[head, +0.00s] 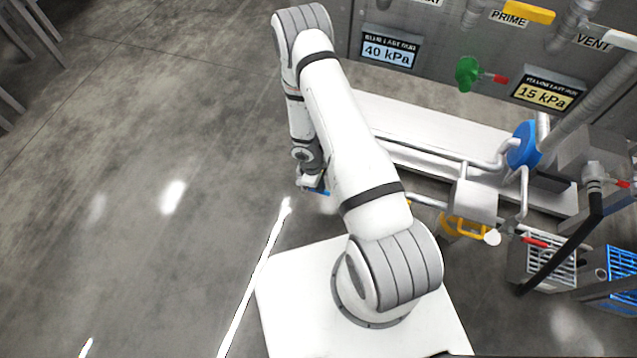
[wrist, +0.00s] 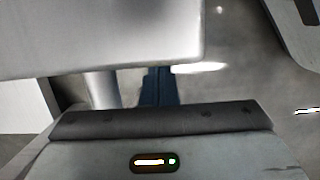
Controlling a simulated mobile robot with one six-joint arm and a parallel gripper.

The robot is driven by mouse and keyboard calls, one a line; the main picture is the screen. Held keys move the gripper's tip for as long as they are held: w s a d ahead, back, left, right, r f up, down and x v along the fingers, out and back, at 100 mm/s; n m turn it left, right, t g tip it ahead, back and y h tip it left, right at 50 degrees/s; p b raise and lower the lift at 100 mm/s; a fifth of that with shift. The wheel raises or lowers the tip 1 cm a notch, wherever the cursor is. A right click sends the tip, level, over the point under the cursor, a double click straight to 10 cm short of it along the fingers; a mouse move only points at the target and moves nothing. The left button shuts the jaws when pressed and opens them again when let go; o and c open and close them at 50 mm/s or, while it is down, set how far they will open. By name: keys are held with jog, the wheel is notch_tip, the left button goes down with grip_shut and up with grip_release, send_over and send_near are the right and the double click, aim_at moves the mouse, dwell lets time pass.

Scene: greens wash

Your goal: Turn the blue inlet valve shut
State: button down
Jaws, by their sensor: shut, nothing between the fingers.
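My gripper (head: 318,190) is at the left of my arm in the head view, low beside the white base and apart from the pipework at the right. In the wrist view it shows as two dark blue strips (wrist: 157,87) side by side, shut with nothing between them. I cannot make out the blue inlet valve for certain; my arm covers part of the pipework. A blue round body (head: 522,146) sits on the pipes at the right, but I cannot tell whether it belongs to the valve.
A yellow handle (head: 466,227) and a red-tipped lever (head: 534,241) are on the lower pipes. A green valve (head: 467,73) is on the wall panel, near displays reading 40 kPa (head: 389,51) and 15 kPa (head: 545,95). Crates stand at lower right. The floor (head: 130,200) at left is clear.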

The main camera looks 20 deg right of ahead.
jog(key=s+d+p+v, duration=0.1)
jog(key=p+v, duration=0.4)
jog(key=v, duration=0.7)
jog(key=shift+s+d+r, duration=0.25)
jog(key=shift+d+r, duration=0.25)
jog(key=shift+r, duration=0.15)
notch_tip(320, 180, up, 37)
jog(key=w+d+m+t+p, duration=0.2)
jog(key=m+p, duration=0.3)
jog(key=p, duration=0.7)
jog(key=s+a+r+m+p, duration=0.1)
jog(key=s+r+p, duration=0.3)
jog(key=r, duration=0.7)
jog(key=s+a+r+m+t+y+p, duration=0.1)
jog(key=s+r+m+p, duration=0.2)
jog(key=r, duration=0.9)
jog(key=s+a+r+m+t+y+p, duration=0.1)
jog(key=s+r+p, duration=0.6)
jog(key=s+r, duration=0.2)
notch_tip(320, 180, up, 2)
jog(key=shift+s+r+m, duration=0.15)
jog(key=shift+s+m, duration=0.1)
jog(key=shift+m, duration=0.15)
